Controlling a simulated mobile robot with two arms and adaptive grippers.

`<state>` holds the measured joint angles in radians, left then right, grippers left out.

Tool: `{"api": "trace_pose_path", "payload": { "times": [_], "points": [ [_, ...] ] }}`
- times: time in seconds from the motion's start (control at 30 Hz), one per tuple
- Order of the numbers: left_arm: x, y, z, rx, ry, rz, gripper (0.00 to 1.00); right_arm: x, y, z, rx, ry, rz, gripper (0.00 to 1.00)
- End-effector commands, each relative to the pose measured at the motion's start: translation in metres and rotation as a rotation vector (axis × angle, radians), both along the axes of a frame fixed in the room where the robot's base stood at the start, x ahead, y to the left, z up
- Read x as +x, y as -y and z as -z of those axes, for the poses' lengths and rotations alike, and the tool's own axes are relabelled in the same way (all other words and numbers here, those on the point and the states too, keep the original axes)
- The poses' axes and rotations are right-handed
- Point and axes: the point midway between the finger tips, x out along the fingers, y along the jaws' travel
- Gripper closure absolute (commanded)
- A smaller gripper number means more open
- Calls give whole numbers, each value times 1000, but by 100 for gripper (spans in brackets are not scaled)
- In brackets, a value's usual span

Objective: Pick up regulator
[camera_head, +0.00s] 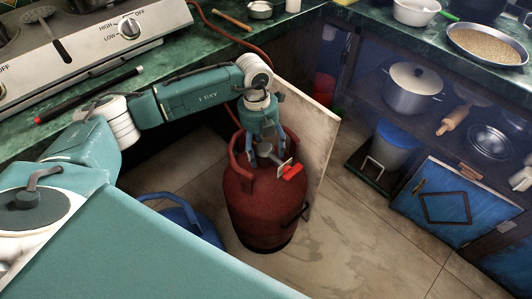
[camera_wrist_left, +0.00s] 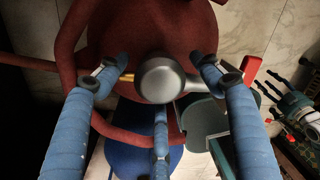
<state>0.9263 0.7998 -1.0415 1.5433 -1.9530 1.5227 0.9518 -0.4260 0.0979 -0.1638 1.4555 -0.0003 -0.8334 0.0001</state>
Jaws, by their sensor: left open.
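The regulator (camera_wrist_left: 160,78) is a grey round knob-like part in the middle of the left wrist view. It sits at the top of the red gas cylinder (camera_head: 262,205), and in the head view its metal body (camera_head: 266,151) shows just below my fingers, beside a small red piece. My left gripper (camera_head: 264,136) reaches down inside the cylinder's collar. Its blue fingers (camera_wrist_left: 158,72) are spread open around the regulator, one on each side and one below in the wrist view. They look apart from it. My right gripper is not in view.
A wooden board (camera_head: 318,125) stands close behind the cylinder. The red hose (camera_head: 225,37) runs down from the counter. A blue cylinder (camera_head: 190,218) stands at the left. The stove (camera_head: 85,50) and green counter edge lie above my arm.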

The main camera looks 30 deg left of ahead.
Motion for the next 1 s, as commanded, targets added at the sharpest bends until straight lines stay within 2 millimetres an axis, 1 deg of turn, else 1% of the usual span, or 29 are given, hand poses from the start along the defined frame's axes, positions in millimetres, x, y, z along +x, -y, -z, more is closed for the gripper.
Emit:
{"api": "trace_pose_path", "payload": {
  "times": [0.07, 0.23, 0.27, 0.3, 0.37, 0.4, 0.53, 0.57, 0.73, 0.83, 0.93, 1.0],
  "points": [
    [0, 1, 5, -1, 1, 0, 34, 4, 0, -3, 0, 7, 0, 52],
    [1, 1, 5, 0, 2, 1, 34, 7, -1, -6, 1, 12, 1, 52],
    [1, 1, 5, 0, 2, 1, 36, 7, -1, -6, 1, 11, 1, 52],
    [1, 0, 5, 0, 2, 1, 44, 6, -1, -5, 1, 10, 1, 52],
    [1, 0, 5, 0, 2, 1, 56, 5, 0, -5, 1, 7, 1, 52],
    [1, 0, 5, 0, 2, 1, 64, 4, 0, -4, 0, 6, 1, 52],
    [1, 1, 5, -1, 1, 1, 90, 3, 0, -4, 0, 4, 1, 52],
    [1, 1, 4, -2, 4, 1, 91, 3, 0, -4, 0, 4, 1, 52],
    [1, 1, 4, -2, 4, 1, 92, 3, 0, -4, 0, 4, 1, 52],
    [1, 1, -2, -2, 4, 1, 92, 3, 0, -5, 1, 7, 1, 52],
    [2, 1, -15, -3, 7, 0, 92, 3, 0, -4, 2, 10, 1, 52],
    [3, 1, -30, -2, 8, 2, 92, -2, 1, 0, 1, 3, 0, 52]
  ]
}}
